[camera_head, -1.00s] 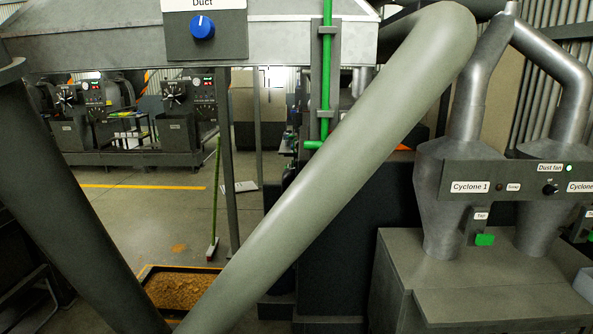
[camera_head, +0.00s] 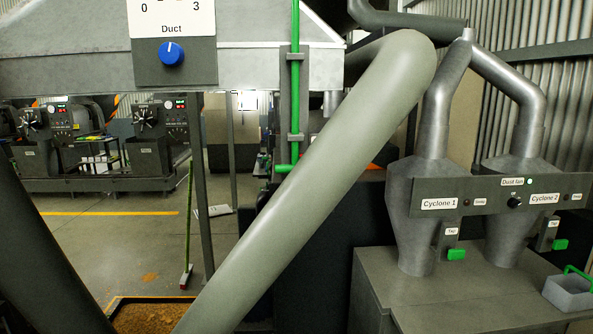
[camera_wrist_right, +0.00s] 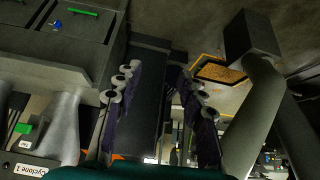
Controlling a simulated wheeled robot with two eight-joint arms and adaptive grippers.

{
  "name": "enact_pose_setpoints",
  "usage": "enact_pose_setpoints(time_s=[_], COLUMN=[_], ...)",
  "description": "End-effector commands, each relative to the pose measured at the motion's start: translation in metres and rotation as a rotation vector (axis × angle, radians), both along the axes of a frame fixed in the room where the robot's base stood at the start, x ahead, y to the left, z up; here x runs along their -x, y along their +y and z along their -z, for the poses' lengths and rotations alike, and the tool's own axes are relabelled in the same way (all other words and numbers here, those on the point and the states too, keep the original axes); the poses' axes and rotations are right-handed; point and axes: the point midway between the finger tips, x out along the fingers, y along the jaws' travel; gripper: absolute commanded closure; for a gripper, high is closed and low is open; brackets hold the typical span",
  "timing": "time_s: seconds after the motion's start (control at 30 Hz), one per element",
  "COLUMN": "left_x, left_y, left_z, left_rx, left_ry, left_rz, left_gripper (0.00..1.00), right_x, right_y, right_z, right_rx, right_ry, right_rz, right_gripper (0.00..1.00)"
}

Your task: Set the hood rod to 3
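The hood rod (camera_head: 295,80) is a green upright bar on a bracket at the right end of the grey hood, with a short green handle (camera_head: 284,168) sticking out left at its lower end. A plate (camera_head: 170,8) on the hood shows 0 at left and 3 at right; its upper part is cut off. No gripper shows in the head view, so neither is near the rod there. My right gripper (camera_wrist_right: 157,80) shows in the right wrist view, its two fingers apart with nothing between them. I cannot make out the rod in that view. My left gripper is out of sight.
A blue Duct knob (camera_head: 172,52) sits below the plate. A thick grey duct (camera_head: 320,170) slants across in front of the rod's lower side. Cyclones (camera_head: 415,205) and their panel stand at right. A tray of brown meal (camera_head: 145,318) lies low at left.

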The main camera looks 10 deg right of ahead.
Motion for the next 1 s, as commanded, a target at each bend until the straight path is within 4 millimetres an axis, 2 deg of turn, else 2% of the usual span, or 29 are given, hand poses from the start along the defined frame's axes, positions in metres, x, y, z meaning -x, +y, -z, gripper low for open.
enact_pose_setpoints(time_s=[0.33,0.37,0.47,0.53,0.57,0.6,0.67,0.8,0.87,0.9,1.0], left_x=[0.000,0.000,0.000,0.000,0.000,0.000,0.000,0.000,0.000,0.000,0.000], left_y=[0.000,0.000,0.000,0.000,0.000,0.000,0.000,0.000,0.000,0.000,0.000], left_z=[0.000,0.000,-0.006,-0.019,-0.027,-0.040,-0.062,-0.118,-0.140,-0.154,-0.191], left_rx=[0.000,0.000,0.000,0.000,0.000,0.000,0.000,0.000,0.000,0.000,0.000], left_ry=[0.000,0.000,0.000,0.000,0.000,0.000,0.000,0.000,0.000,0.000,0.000], left_rz=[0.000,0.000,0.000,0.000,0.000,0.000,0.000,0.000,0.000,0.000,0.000], left_gripper=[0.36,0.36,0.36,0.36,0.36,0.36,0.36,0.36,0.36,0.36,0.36], right_x=[0.000,0.000,-0.004,-0.014,-0.020,-0.031,-0.052,-0.110,-0.135,-0.151,-0.189], right_y=[0.000,0.000,-0.002,-0.008,-0.011,-0.017,-0.026,-0.035,-0.032,-0.027,-0.006], right_z=[0.000,0.000,-0.008,-0.026,-0.037,-0.056,-0.091,-0.185,-0.225,-0.251,-0.315], right_rx=[0.000,0.000,0.030,0.109,0.162,0.252,0.420,0.900,1.115,1.260,1.630], right_ry=[0.000,0.000,-0.008,-0.026,-0.036,-0.055,-0.084,-0.141,-0.154,-0.158,-0.154], right_rz=[0.000,0.000,-0.021,-0.072,-0.107,-0.164,-0.273,-0.575,-0.701,-0.784,-0.986], right_gripper=[0.60,0.55,0.28,0.10,0.02,0.00,0.00,0.00,0.00,0.00,0.00])
